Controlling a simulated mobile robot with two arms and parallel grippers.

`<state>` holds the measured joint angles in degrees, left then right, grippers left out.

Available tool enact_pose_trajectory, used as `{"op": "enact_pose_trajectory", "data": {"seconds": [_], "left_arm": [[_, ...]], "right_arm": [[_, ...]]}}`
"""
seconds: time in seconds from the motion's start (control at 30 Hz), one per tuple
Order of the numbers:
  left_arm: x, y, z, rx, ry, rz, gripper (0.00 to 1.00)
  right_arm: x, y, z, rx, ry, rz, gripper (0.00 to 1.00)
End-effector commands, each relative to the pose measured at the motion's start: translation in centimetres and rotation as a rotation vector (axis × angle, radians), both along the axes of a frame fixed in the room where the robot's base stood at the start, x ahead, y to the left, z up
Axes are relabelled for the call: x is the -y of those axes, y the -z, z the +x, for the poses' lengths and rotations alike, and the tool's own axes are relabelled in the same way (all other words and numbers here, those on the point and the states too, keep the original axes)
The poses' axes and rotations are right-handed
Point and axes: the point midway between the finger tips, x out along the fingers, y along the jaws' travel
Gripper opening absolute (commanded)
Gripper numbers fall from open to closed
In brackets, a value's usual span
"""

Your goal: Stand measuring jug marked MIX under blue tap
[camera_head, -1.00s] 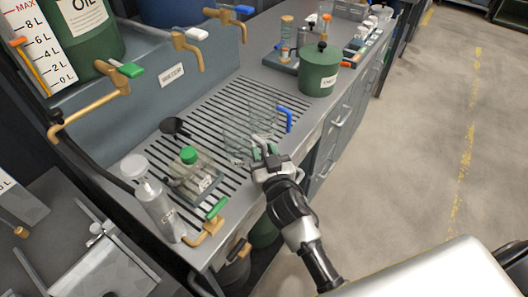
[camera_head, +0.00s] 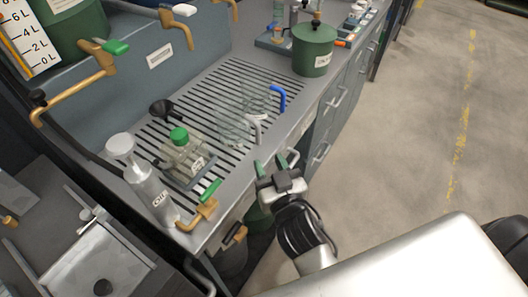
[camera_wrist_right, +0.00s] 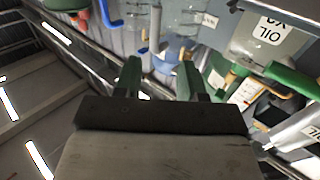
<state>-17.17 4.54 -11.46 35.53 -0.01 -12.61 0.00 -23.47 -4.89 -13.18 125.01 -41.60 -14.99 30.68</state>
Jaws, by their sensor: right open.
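Two clear measuring jugs stand on the slotted drain: one with a blue handle (camera_head: 281,97), one nearer with a pale handle (camera_head: 256,130). I cannot read MIX on either. My right gripper (camera_head: 277,165) is open and empty at the counter's front edge, apart from the pale-handled jug. A brass tap spout (camera_head: 233,8) is cut off at the top edge; no blue tap lever shows. My left gripper is out of view.
A green-lever tap (camera_head: 105,60) and a white-lever tap (camera_head: 178,18) project over the drain. A green-capped bottle (camera_head: 182,152), black funnel (camera_head: 163,108), grey cylinder (camera_head: 147,188) and low green-lever tap (camera_head: 203,210) crowd the left. A green pot (camera_head: 313,48) stands behind.

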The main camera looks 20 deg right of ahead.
Motion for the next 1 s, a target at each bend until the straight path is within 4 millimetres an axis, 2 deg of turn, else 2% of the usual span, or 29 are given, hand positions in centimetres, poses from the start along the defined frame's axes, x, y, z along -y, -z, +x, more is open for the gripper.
{"op": "enact_pose_trajectory", "data": {"seconds": [0.03,0.1,0.17,0.27,0.4,0.47,0.57,0.67,0.8,0.9,1.0], "left_arm": [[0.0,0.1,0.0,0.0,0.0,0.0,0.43],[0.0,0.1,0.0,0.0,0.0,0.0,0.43],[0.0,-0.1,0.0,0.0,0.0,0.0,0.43],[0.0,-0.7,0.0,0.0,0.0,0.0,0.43],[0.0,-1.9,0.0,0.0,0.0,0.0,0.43],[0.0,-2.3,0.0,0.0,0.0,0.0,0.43],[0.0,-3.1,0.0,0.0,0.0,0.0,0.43],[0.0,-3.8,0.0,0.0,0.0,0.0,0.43],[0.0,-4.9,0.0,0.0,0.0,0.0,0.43],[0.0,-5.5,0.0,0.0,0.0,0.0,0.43],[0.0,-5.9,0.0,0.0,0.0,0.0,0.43]], "right_arm": [[0.0,0.0,-0.4,0.0,0.0,0.001,0.36],[-0.2,-0.1,-0.7,0.003,-0.008,0.02,0.27],[-0.8,-0.4,-0.8,0.012,-0.031,0.077,0.27],[-2.5,-1.3,-0.7,0.039,-0.106,0.28,0.27],[-5.4,-3.5,-0.6,0.098,-0.247,0.763,0.27],[-6.2,-4.5,-0.7,0.124,-0.298,0.994,0.27],[-6.7,-6.0,-0.7,0.168,-0.355,1.379,0.27],[-6.4,-6.8,-0.6,0.22,-0.377,1.76,0.27],[-5.3,-6.5,-0.3,0.314,-0.334,2.282,0.27],[-4.5,-5.2,-0.1,0.398,-0.253,2.603,0.27],[-4.1,-3.5,-0.1,0.484,-0.151,2.842,0.27]]}}
